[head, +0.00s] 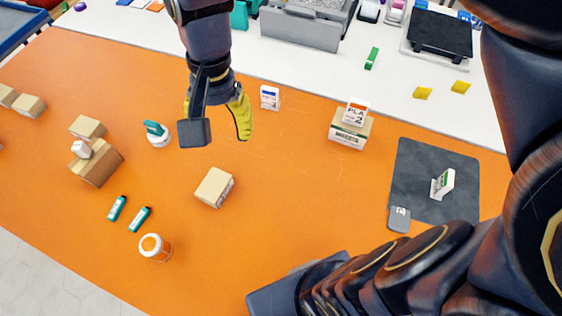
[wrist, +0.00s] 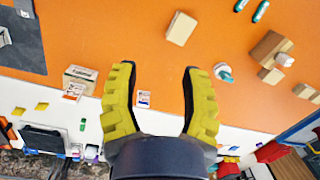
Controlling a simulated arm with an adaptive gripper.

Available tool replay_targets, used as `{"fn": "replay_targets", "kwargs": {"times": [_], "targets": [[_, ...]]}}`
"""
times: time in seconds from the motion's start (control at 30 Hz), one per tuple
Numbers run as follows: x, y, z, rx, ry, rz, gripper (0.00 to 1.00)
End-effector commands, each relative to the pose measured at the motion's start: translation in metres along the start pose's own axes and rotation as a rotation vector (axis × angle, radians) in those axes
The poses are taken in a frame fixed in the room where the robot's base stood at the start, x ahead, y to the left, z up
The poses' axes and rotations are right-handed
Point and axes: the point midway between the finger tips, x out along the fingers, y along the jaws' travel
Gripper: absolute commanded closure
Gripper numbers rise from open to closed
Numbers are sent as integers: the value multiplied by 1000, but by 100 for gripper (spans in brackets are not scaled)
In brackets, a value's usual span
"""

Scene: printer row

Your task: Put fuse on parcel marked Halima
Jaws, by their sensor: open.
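My gripper (head: 217,124) is open and empty above the orange mat, fingers spread; it also shows in the wrist view (wrist: 160,80). A small white box with a blue and red label (head: 270,97) stands upright beyond it; in the wrist view this box (wrist: 143,99) appears between the fingers. I cannot tell which thing is the fuse. A tan parcel (head: 213,187) lies alone mid-mat, its label unreadable. Another parcel (head: 346,136) carries a white "PLA 2" box (head: 356,113). A brown parcel (head: 97,168) at left carries a small white object (head: 81,149). No name Halima is legible.
A grey mat (head: 408,172) at right holds a green-white box (head: 443,184).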

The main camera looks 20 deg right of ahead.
Motion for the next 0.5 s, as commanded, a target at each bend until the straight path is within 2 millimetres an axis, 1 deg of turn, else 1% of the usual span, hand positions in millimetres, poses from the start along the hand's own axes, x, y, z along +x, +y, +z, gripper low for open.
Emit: {"fn": "replay_targets", "kwargs": {"times": [0.03, 0.1, 0.2, 0.33, 0.4, 0.5], "targets": [[-1, 27, 16, -83, -4, 22, 55], [1, 57, 36, -202, -17, 55, 55], [6, 90, 60, -338, -35, 88, 55], [12, 114, 80, -447, -65, 110, 55], [14, 120, 85, -477, -76, 115, 55], [16, 122, 87, -492, -82, 118, 55]]}}
